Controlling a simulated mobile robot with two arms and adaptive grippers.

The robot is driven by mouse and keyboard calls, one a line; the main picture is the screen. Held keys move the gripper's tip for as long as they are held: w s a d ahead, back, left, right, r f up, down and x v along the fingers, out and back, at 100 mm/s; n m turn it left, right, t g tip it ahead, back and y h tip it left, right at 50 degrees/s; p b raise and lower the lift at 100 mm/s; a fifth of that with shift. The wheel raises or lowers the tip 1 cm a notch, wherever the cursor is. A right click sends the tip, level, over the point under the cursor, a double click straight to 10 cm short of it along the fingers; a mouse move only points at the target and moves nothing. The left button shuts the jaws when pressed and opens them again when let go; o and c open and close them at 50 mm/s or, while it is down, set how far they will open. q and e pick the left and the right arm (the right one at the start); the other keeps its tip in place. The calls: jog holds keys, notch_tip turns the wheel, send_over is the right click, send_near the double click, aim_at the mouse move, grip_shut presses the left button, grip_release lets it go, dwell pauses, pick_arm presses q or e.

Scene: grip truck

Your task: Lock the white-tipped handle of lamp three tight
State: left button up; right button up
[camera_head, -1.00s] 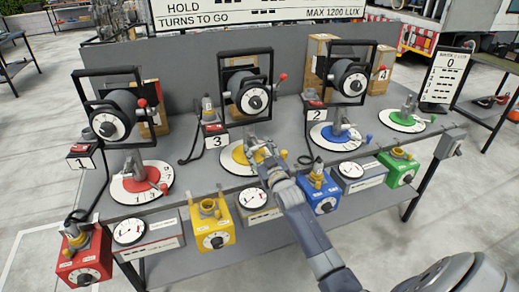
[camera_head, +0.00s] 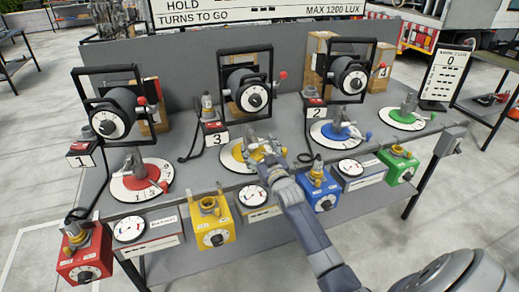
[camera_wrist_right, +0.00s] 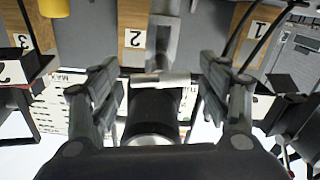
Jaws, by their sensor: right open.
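The lamp with the 3 tag (camera_head: 215,139) beside it is the middle lamp (camera_head: 251,92), a dark drum with a white dial in a black frame. A red knob (camera_head: 282,75) sticks out at its right side. My right gripper (camera_head: 262,150) is over the yellow round plate (camera_head: 236,167) in front of this lamp and hides much of its clamp. In the right wrist view the right gripper (camera_wrist_right: 155,100) is open, its fingers apart on both sides of a dark cylinder and a pale crossbar (camera_wrist_right: 160,80). I cannot tell any contact or a white tip. My left gripper is not in view.
Similar lamps stand left (camera_head: 112,112) and right (camera_head: 350,78), with red (camera_head: 142,187), blue (camera_head: 340,135) and green (camera_head: 402,120) plates before them. Coloured dial boxes, such as the yellow one (camera_head: 213,236), line the front. A black cable lies left of the 3 tag.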

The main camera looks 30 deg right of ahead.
jog(key=v, duration=1.2)
jog(key=shift+f, duration=0.1)
